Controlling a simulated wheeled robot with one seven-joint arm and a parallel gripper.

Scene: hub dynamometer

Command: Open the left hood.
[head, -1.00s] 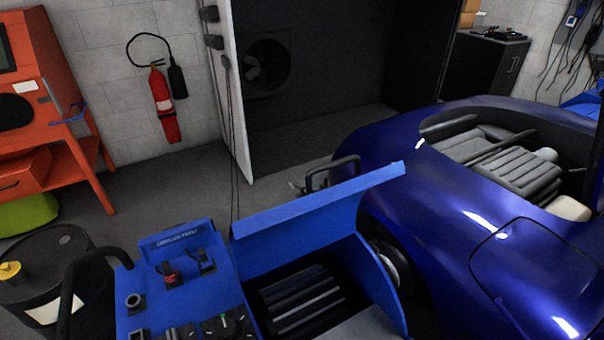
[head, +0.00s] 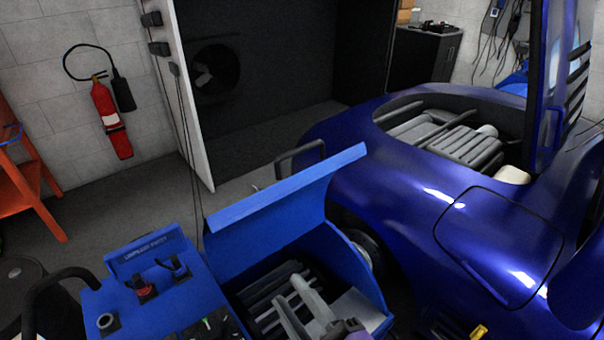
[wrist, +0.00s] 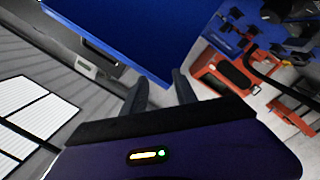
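The blue hood (head: 290,195) is a flat panel standing raised and tilted on the blue machine (head: 150,320) at the lower middle of the head view. Dark slats or rollers (head: 262,302) show in the opening below it. My gripper (head: 288,294) is at the bottom of the head view, over this opening and in front of the hood. In the wrist view its two dark fingers (wrist: 161,92) stand apart with nothing visible between them. A large blue panel (wrist: 125,40) fills the top of that view, beyond the fingers; I cannot tell whether they touch it.
A blue car (head: 400,215) stands close on the right, with a raised panel (head: 553,80) above it. A black bent handle (head: 60,280) rises at the machine's left. A fire extinguisher (head: 110,115) hangs on the wall. Floor (head: 110,210) is free behind the machine.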

